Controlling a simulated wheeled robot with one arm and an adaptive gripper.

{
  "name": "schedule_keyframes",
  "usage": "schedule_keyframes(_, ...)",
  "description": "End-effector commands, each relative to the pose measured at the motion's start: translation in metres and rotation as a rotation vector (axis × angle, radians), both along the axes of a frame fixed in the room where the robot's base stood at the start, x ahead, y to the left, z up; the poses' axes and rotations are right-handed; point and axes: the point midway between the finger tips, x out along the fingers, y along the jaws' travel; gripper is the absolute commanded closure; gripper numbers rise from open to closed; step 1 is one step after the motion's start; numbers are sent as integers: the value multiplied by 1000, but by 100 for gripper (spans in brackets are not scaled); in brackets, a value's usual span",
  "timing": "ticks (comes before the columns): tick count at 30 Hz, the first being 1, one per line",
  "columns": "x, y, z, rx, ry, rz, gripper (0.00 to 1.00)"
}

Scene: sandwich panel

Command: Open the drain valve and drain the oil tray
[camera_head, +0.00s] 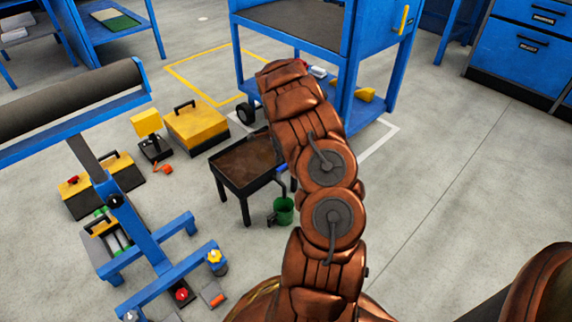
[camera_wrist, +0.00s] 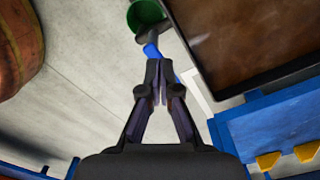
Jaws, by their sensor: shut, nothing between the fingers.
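The oil tray (camera_head: 231,179) is a dark rectangular pan on black legs, with brown oil-like content, left of my arm. In the wrist view its dark rim (camera_wrist: 240,80) runs along the upper right. A green bucket (camera_head: 284,212) stands on the floor by the tray's right end; it also shows at the top of the wrist view (camera_wrist: 146,14). A blue piece (camera_wrist: 152,50), possibly the valve handle, shows just beyond my fingertips, below a dark fitting. My gripper (camera_wrist: 158,88) is shut and empty, beside the tray; contact with the blue piece is unclear. My arm hides the gripper in the head view.
A blue cart (camera_head: 290,38) stands behind the tray. Yellow cases (camera_head: 195,127) lie to the left, near a blue stand with a dark roller (camera_head: 70,95). Blue drawer cabinets (camera_head: 520,50) stand at the upper right. The floor right of my arm is clear.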

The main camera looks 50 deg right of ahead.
Motion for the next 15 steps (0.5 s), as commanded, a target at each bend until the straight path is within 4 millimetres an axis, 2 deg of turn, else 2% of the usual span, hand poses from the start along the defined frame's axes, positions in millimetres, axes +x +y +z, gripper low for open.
schedule_keyframes(15, 13, -21, 0, -1, -1, 1, 100)
